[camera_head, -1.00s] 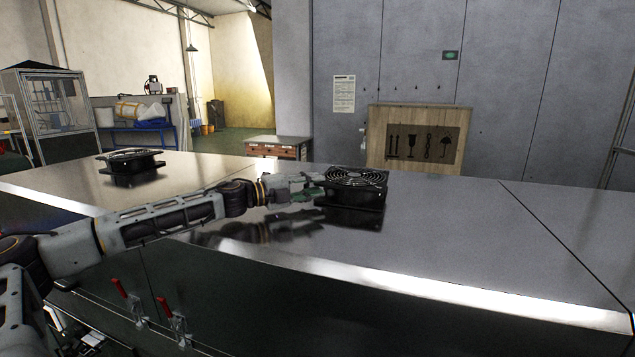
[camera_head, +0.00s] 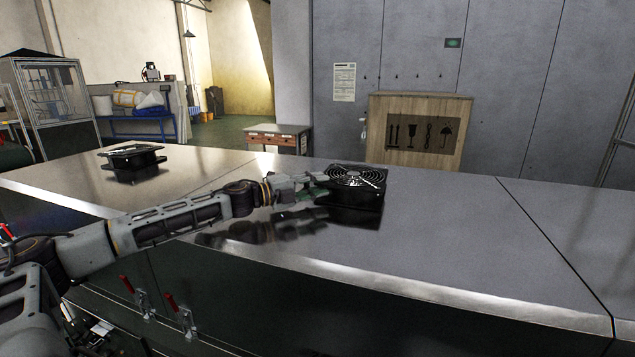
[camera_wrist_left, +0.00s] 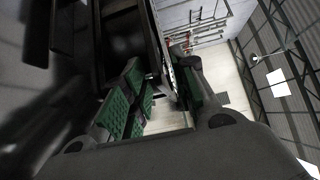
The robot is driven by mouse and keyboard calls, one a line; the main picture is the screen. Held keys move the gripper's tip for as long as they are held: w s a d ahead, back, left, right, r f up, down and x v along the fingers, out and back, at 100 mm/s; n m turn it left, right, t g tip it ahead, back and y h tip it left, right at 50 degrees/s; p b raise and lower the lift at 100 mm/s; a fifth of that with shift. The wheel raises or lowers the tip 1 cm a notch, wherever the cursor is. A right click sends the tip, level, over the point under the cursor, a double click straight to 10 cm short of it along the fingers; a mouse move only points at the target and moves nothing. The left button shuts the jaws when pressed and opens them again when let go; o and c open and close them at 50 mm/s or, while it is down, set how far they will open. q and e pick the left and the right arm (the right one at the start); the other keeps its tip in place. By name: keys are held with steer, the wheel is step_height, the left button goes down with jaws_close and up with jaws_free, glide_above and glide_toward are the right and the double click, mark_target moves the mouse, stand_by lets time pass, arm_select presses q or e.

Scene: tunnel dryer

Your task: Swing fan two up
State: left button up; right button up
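Two black fans with round wire grilles are on the metallic dryer top (camera_head: 450,230). One fan (camera_head: 133,157) stands at the far left. The other fan (camera_head: 352,188) stands near the middle, its grille facing up. My left gripper (camera_head: 312,188) is at the left edge of the middle fan. In the left wrist view my green-padded fingers (camera_wrist_left: 165,95) are apart, with a gap between them. A dark edge of the fan (camera_wrist_left: 158,45) reaches between the pads; firm contact cannot be told. My right gripper is not in view.
Red-handled toggle clamps (camera_head: 178,312) are on the dryer's front side. A wooden crate (camera_head: 455,110) with handling symbols stands behind the dryer, by a grey wall. The dryer top right of the middle fan is clear.

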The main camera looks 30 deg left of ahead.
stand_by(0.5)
arm_select(q)
jaws_close()
